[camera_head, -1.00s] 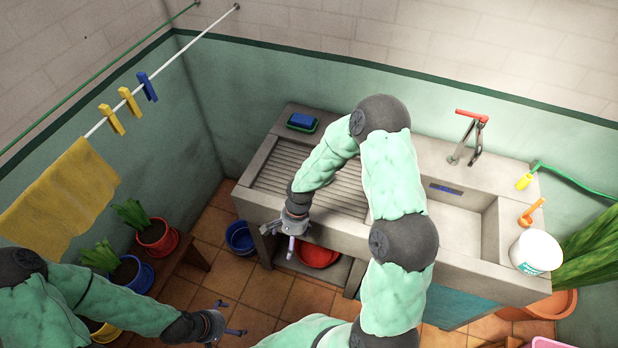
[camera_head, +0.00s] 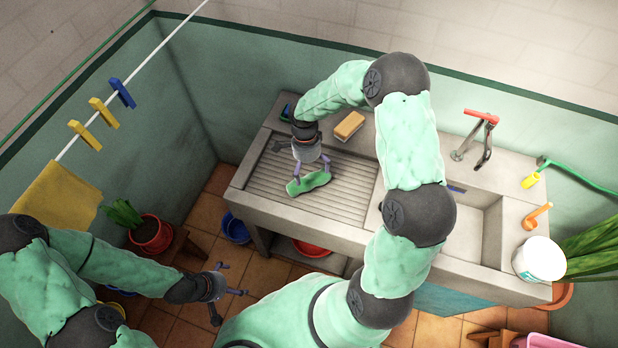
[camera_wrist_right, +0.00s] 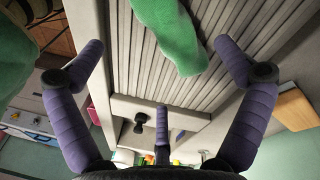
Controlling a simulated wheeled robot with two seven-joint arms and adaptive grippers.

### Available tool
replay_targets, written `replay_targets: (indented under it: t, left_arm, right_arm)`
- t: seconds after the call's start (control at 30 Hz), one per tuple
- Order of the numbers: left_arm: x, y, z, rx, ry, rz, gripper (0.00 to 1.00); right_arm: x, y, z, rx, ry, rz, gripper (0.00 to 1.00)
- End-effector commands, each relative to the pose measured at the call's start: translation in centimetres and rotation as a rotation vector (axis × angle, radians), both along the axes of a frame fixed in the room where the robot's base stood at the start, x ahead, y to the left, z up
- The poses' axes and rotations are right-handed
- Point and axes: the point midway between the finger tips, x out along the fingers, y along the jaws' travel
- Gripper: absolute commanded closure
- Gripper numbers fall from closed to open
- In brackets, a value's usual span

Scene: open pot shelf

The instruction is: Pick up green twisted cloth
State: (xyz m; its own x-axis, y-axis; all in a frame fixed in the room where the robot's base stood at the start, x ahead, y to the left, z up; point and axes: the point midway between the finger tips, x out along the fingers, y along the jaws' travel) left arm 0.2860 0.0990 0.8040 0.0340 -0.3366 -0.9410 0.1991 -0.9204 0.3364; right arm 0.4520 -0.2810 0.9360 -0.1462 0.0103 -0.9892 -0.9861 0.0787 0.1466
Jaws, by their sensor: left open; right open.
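The green twisted cloth (camera_head: 309,184) lies on the ribbed drainboard (camera_head: 345,190) of the stone sink. My right gripper (camera_head: 310,172) is open just above the cloth, with its fingers around the cloth's upper part in the head view; contact cannot be told. In the right wrist view, the cloth (camera_wrist_right: 172,35) shows between and beyond the spread fingers of my right gripper (camera_wrist_right: 160,72). My left gripper (camera_head: 232,293) is open and empty over the tiled floor, to the left of the sink.
A yellow sponge (camera_head: 349,125) lies behind the drainboard. The red-handled tap (camera_head: 475,140), white bucket (camera_head: 539,259) and orange hook-shaped item (camera_head: 537,215) are to the right. A blue tub (camera_head: 235,228) and red basin (camera_head: 311,249) are below. A potted plant (camera_head: 151,236) stands left.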

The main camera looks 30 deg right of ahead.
Motion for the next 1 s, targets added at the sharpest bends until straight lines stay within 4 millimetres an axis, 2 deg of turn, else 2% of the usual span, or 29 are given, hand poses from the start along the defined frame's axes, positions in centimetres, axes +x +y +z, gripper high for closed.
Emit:
replay_targets:
  t: [0.1, 0.37, 0.7, 1.0]
  left_arm:
    - [0.0, 0.0, -0.2, 0.000, 0.000, 0.000, 0.00]
    - [0.0, 0.0, -0.3, 0.000, -0.001, 0.000, 0.00]
    - [0.0, 0.0, -0.7, 0.000, -0.001, 0.000, 0.00]
    - [0.0, 0.0, -0.7, 0.000, -0.001, 0.000, 0.00]
  right_arm:
    - [-0.3, 0.0, -1.8, 0.000, 0.001, 0.001, 0.00]
    - [-0.4, 0.0, -3.6, 0.000, -0.001, 0.002, 0.00]
    - [-0.7, 0.1, -7.8, 0.001, -0.001, 0.002, 0.00]
    - [-0.7, 0.1, -8.3, 0.001, -0.002, 0.002, 0.00]
